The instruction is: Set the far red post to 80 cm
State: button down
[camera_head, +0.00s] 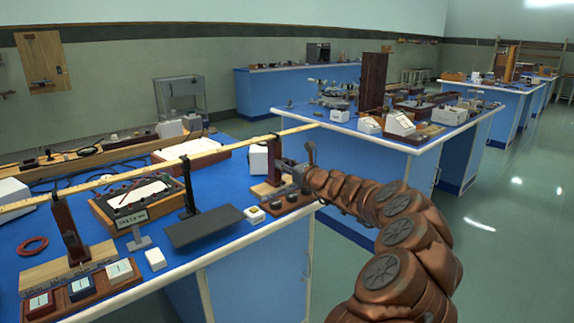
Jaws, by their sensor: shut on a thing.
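A long pale ruled bar (110,177) runs slantwise above the blue bench top, from the left edge to near my gripper. The far red post (274,158) is a dark red-brown upright on a pale wooden base, under the bar's far end. A similar near post (66,222) stands on a wooden base at the front left. My gripper (288,172) is at the right side of the far post, shut on it; the fingertips are small and partly hidden. The scale marks are too small to read here.
A dark stand (187,188) holds the middle of the bar. A black plate (205,226), white blocks and a small sign (133,219) stand along the front. A white block (258,160) is behind the far post. Open floor lies right of the bench.

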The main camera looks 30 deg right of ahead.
jog(key=c, duration=1)
grip_release()
jog(key=shift+o, duration=0.2)
jog(key=shift+s, duration=0.1)
jog(key=v, duration=1.1)
jog(key=shift+s, duration=0.4)
jog(key=shift+d, duration=0.15)
